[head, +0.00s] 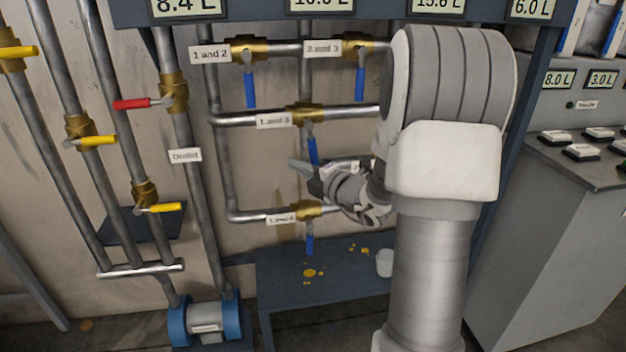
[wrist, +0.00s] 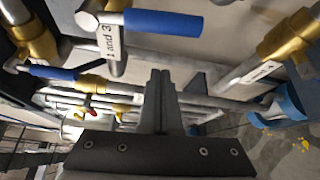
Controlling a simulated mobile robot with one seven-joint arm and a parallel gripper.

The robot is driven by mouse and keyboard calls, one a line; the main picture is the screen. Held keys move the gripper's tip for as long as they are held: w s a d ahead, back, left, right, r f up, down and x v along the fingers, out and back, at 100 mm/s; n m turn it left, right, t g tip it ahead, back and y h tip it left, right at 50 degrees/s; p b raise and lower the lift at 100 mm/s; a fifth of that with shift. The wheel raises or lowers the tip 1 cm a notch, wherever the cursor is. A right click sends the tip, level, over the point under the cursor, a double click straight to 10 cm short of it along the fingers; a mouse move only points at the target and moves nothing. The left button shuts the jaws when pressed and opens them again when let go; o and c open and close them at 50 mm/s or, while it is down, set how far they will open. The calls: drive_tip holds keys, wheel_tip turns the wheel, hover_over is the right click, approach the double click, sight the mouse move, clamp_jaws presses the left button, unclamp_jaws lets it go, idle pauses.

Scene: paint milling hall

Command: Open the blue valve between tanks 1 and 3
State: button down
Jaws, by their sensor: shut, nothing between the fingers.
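The blue valve handle labelled "1 and 3" (head: 313,151) hangs down, slightly tilted, from a brass body (head: 305,113) on a horizontal pipe. The handle stands crosswise to that pipe. In the wrist view a blue handle (wrist: 162,22) lies close at the top, beside the "1 and 3" label (wrist: 109,42). My gripper (head: 296,168) is at the lower end of this handle in the head view. Its fingers (wrist: 160,80) are together and empty in the wrist view, below the handle in the picture. Whether they touch the handle, I cannot tell.
Blue handles "1 and 2" (head: 250,88) and "2 and 3" (head: 359,84) hang above. A lower blue handle (head: 310,244) hangs beneath. Yellow handles (head: 98,140) and a red one (head: 132,103) are at left. A blue bench (head: 285,292) with a white cup (head: 385,263) stands below.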

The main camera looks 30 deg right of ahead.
sight(312, 145)
drive_tip(key=d, duration=0.3)
drive_tip(key=shift+w+d+r+b, duration=0.25)
drive_tip(key=shift+d+b, duration=0.1)
drive_tip(key=shift+b, duration=0.05)
